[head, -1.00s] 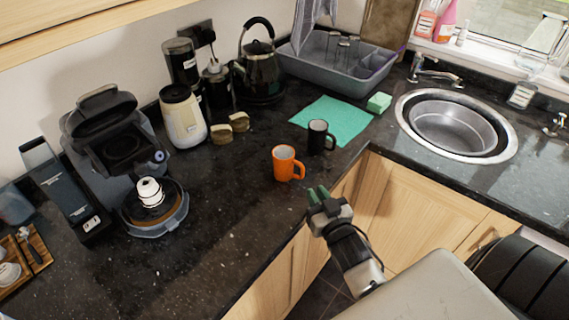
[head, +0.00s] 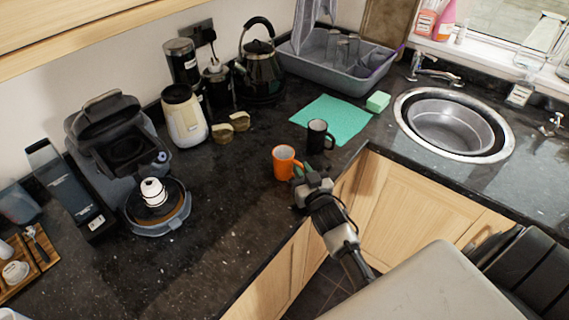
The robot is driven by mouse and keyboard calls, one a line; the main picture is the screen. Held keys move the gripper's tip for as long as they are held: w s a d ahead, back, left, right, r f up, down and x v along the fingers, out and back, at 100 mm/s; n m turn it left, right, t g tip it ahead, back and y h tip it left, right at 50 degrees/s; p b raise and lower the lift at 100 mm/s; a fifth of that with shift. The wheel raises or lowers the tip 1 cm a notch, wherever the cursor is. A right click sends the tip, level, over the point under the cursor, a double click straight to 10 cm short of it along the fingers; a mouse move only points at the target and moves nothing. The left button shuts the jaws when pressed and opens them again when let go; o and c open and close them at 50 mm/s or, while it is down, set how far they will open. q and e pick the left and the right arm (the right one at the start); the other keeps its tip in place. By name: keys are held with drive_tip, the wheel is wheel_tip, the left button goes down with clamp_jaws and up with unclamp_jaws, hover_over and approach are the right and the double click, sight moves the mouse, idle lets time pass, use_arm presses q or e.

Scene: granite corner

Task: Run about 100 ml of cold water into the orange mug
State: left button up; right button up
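The orange mug (head: 284,160) stands upright on the dark granite worktop near its front edge, with its handle to the right. My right gripper (head: 297,172) is at the mug's right side, by the handle. No running water shows. The inside of the mug is too small to read. My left gripper is not in view.
A black mug (head: 318,137) stands just behind the orange mug, near a green cloth (head: 333,117) and a green sponge (head: 378,101). A dish rack (head: 330,68), kettle (head: 262,75) and coffee machine (head: 110,150) stand farther back and left. The worktop front-left of the mug is clear.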

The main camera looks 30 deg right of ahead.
clamp_jaws()
drive_tip(key=shift+s+r, duration=0.25)
drive_tip(key=shift+r, duration=0.05)
drive_tip(key=s+a+r+b, duration=0.1)
drive_tip(key=s+r, duration=0.2)
drive_tip(key=s, duration=0.3)
drive_tip(key=s+a+r, duration=0.1)
drive_tip(key=s+r, duration=0.3)
drive_tip(key=s, duration=0.3)
drive_tip(key=shift+s+r+b, duration=0.15)
drive_tip(key=shift+r+b, duration=0.1)
drive_tip(key=shift+b, duration=0.1)
